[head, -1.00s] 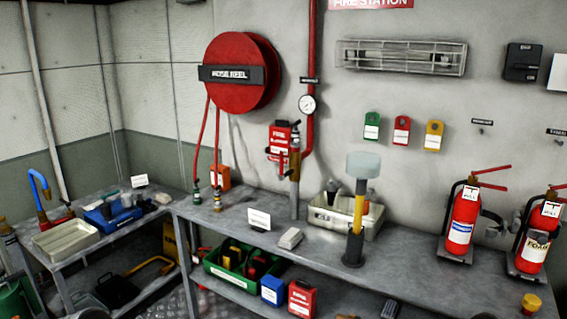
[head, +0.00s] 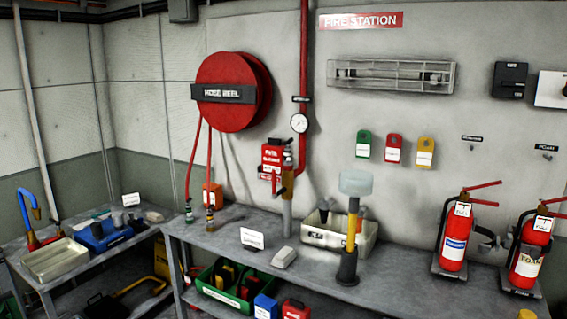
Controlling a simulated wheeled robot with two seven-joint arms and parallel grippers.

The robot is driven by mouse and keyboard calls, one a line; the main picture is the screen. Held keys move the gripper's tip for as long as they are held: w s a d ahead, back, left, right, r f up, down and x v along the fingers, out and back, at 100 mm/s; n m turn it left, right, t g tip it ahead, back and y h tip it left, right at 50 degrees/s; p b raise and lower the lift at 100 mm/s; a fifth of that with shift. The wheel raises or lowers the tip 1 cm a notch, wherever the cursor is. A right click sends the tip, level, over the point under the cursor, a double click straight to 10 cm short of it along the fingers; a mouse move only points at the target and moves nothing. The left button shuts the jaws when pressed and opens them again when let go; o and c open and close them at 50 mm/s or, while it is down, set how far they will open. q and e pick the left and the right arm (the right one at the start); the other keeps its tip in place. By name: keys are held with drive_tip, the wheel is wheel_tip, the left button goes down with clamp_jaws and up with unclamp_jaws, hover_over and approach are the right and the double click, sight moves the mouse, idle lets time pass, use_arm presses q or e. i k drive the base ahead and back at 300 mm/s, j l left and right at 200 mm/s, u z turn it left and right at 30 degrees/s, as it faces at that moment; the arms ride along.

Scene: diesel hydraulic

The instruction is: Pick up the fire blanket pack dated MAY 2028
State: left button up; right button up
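A red box-like pack (head: 272,158) with white lettering hangs on the wall beside the red pipe. Its first word looks like FIRE; the rest is too blurred to read. On the lower shelf stand a red pack (head: 296,309) and a blue pack (head: 265,306), each with a white label and cut off by the bottom edge. I cannot read a date on any of them, so I cannot tell which is dated MAY 2028. Neither of my grippers shows in the head view.
A grey bench (head: 210,241) runs along the wall. It carries a grey bin (head: 325,236), a yellow-and-black upright tool (head: 350,250) and two fire extinguishers (head: 456,235), (head: 529,255). A green crate (head: 222,293) sits on the lower shelf. A red hose reel (head: 235,92) hangs above.

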sight(272, 151)
drive_tip(key=i+j+z, duration=0.1)
drive_tip(key=z, duration=0.35)
drive_tip(key=j+z, duration=0.1)
drive_tip(key=z, duration=0.3)
drive_tip(key=i+j+z, duration=0.1)
drive_tip(key=z, duration=0.35)
drive_tip(key=i+j+z, duration=0.1)
drive_tip(key=j+z, duration=0.35)
drive_tip(key=j, duration=0.8)
drive_tip(key=k+j+z, duration=0.1)
drive_tip(key=j+z, duration=0.3)
drive_tip(key=j, duration=0.8)
drive_tip(key=k+j, duration=0.1)
drive_tip(key=j, duration=0.95)
